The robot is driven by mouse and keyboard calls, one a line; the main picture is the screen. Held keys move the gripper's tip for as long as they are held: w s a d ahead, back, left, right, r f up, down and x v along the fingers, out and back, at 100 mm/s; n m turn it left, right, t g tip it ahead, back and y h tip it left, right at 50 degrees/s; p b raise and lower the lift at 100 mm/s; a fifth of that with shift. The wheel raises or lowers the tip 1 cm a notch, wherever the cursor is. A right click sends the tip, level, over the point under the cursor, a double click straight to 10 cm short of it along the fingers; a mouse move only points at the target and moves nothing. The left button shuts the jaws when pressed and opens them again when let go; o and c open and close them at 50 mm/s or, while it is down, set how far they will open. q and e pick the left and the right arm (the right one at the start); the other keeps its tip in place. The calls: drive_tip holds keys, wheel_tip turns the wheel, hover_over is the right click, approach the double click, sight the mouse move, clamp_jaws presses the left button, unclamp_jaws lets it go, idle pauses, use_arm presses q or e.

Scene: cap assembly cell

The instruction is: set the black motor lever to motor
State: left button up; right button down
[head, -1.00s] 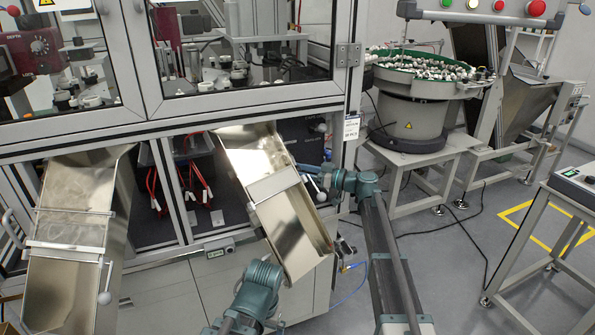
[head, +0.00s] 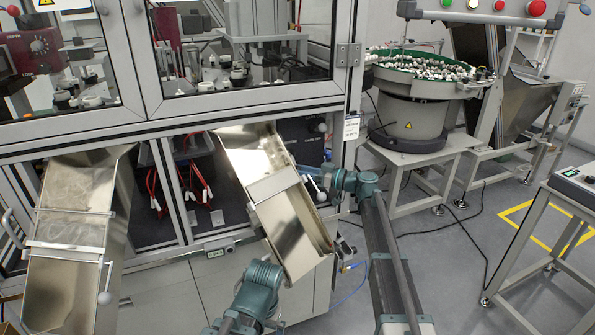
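I cannot clearly make out the black motor lever. A dark control box (head: 298,135) with small pale lettering sits in the opening behind the right metal chute, and its lower part is hidden. My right gripper (head: 309,172) is at the chute's right edge, in front of the box's lower part. It is small, dark and partly hidden, so its fingers and anything between them cannot be told. My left arm (head: 260,285) is folded low in front of the cabinet, and its gripper is not visible.
The right chute (head: 290,225) slopes down close beside my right gripper, with a ball-ended handle (head: 321,197) at its edge. The left chute (head: 65,260) stands apart. A cabinet post (head: 345,130) rises right of the opening. A bowl feeder (head: 410,115) stands further right.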

sight(298, 167)
idle(0.8)
drive_tip(key=shift+r+p, duration=0.3)
drive_tip(key=shift+p, duration=0.2)
drive_tip(key=r+m+g+h+p, duration=0.1)
drive_tip(key=p, duration=0.3)
drive_tip(key=r+m+g+h+p, duration=0.1)
drive_tip(key=r+m+p, duration=0.1)
drive_tip(key=p, duration=0.3)
drive_tip(key=shift+s+d+g+h, duration=0.1)
drive_tip(key=shift+s+g+h, duration=0.1)
drive_tip(key=shift+g+h, duration=0.15)
drive_tip(key=shift+w+r+m+g+h+p, duration=0.15)
drive_tip(key=shift+m+g+h+p, duration=0.35)
drive_tip(key=shift+p, duration=0.85)
drive_tip(key=c, duration=0.6)
unclamp_jaws()
drive_tip(key=shift+o, duration=0.2)
drive_tip(key=shift+s, duration=0.2)
